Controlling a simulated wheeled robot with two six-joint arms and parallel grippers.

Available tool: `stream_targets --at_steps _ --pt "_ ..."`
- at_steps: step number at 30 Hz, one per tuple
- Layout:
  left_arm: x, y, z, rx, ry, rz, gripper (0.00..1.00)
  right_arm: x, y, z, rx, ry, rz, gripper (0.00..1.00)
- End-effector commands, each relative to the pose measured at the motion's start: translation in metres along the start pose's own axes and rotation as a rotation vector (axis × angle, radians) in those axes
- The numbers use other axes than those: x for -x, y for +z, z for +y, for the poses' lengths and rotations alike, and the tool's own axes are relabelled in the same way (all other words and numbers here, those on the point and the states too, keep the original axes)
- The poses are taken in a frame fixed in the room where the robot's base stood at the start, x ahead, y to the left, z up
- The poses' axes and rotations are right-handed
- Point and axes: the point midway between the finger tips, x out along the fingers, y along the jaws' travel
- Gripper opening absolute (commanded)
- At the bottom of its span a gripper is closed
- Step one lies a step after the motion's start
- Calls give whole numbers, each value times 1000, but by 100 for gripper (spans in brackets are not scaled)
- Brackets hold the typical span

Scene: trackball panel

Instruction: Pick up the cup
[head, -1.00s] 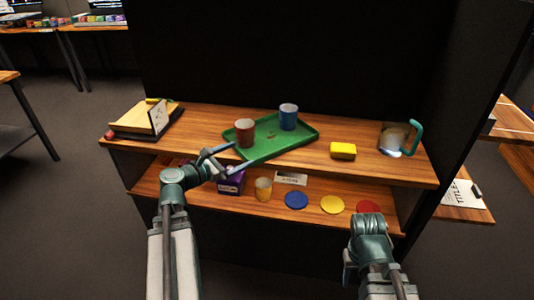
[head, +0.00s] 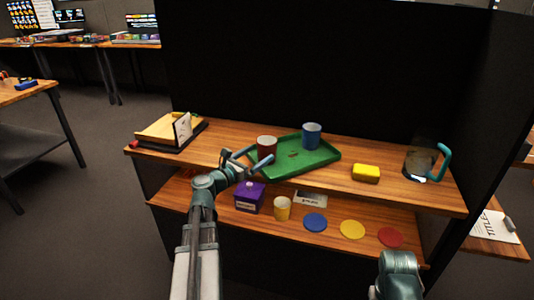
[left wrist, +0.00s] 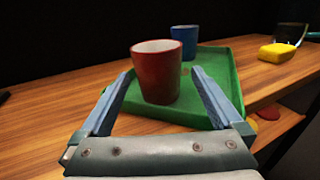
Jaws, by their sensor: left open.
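A dark red cup (head: 267,145) stands upright near the left end of the green tray (head: 325,158) on the upper shelf. A blue cup (head: 311,136) stands behind it, to the right, on the same tray. My left gripper (head: 256,158) is open and empty, just in front of the red cup. In the left wrist view the red cup (left wrist: 157,80) appears between the open fingers (left wrist: 162,74), beyond their tips; contact is not evident. The blue cup (left wrist: 184,42) is farther back. A yellow cup (head: 282,210) stands on the lower shelf. My right gripper's fingers are not visible.
A yellow block (head: 365,173) and a clear jug with a teal handle (head: 442,163) are at the right of the upper shelf. The lower shelf holds a purple box (head: 249,198) and coloured discs (head: 315,222).

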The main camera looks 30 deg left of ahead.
Motion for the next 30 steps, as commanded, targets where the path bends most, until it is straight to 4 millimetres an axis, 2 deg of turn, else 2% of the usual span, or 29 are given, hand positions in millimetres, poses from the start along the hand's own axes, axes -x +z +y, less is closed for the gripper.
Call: stream_targets --at_steps 11,21,28,29,30 --pt "-12 -1 1 -1 -1 0 100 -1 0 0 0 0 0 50" --pt "-56 -4 4 -1 -2 0 100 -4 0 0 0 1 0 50" --pt "-59 -4 3 -1 0 0 100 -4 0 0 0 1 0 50" --pt "-58 -4 3 -1 0 0 98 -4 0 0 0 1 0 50" --pt "-58 -4 3 -1 0 0 91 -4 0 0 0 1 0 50"
